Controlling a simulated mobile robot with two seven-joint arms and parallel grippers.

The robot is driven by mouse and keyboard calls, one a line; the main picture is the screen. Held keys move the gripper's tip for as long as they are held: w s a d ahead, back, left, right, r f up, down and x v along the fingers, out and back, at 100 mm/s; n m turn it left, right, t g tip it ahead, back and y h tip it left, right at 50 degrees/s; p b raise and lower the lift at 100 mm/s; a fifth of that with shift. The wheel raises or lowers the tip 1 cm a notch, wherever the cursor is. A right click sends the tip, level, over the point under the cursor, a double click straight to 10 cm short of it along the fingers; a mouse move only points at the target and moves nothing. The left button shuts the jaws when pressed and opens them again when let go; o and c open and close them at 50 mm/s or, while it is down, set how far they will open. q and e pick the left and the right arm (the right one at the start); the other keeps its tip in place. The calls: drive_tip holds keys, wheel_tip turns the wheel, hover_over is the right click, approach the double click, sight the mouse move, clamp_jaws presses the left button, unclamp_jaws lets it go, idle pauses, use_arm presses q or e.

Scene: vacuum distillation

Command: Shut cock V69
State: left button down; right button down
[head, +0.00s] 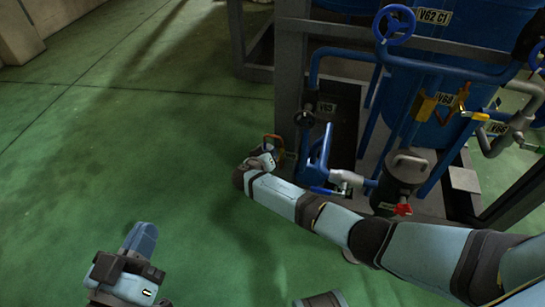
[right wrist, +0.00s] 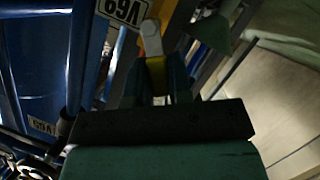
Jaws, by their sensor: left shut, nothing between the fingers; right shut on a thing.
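In the right wrist view, the dark fingers of my right gripper (right wrist: 160,85) are shut on a yellow handle with a rounded grey end (right wrist: 151,38), which I take for the handle of cock V69. A white tag (right wrist: 123,10) beside it appears to read V69. In the head view my right arm reaches across to the low left corner of the pipework, and its hand (head: 265,155) is beside the frame. The fingers and the handle's angle are hard to make out there. My left gripper (head: 142,238) is shut and empty over the floor at bottom left.
A dark steel frame (head: 291,80) carries blue pipes and a blue tank (head: 460,50). The green floor (head: 120,150) is clear at left.

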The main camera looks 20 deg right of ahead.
drive_tip(key=shift+w+a+f+n, duration=0.1)
drive_tip(key=shift+a+f+n, duration=0.05)
drive_tip(key=shift+n, duration=0.25)
use_arm(q)
drive_tip(key=shift+f+g+b, duration=0.4)
drive_tip(key=shift+f+g, duration=0.1)
drive_tip(key=shift+f, duration=0.5)
use_arm(e)
drive_tip(key=shift+h, duration=0.3)
drive_tip(key=shift+w, duration=0.1)
drive_tip(key=c, duration=1)
unclamp_jaws()
drive_tip(key=shift+c, duration=0.2)
use_arm(q)
drive_tip(key=shift+w+d+r, duration=0.1)
drive_tip(key=shift+d, duration=0.05)
